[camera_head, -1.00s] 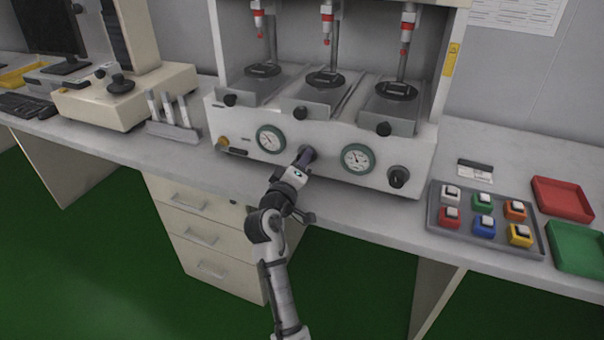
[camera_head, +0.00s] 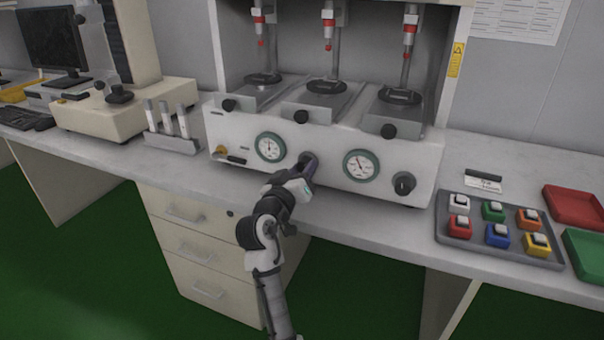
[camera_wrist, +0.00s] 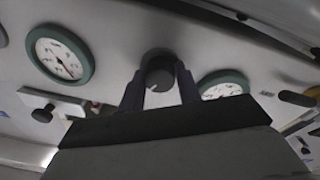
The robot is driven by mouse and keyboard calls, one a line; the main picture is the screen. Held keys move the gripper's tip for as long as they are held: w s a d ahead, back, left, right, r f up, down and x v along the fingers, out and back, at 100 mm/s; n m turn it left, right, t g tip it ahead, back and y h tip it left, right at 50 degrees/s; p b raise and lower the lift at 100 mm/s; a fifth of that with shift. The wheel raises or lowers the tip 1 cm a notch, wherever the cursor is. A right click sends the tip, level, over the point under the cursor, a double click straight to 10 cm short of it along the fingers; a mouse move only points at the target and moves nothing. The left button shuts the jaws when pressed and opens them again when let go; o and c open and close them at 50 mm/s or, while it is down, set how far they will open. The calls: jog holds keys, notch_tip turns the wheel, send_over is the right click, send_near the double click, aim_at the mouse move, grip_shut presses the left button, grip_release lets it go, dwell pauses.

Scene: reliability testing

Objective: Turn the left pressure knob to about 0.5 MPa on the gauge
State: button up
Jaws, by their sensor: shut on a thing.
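The left pressure knob is a dark round knob (camera_wrist: 158,72) on the white front panel, between the two gauges. My gripper (camera_head: 307,166) is shut on it, with one finger on each side in the wrist view (camera_wrist: 159,88).
A second dark knob (camera_head: 404,184) sits right of the right gauge. A grey tray (camera_head: 452,228) with several coloured button blocks lies to the right, beside a red tray (camera_head: 574,206) and a green tray (camera_head: 586,255). The bench front below the panel is clear.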

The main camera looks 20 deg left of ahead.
dwell(0.3)
jog(key=o, duration=1)
jog(key=shift+c, duration=0.2)
jog(key=shift+s, duration=0.15)
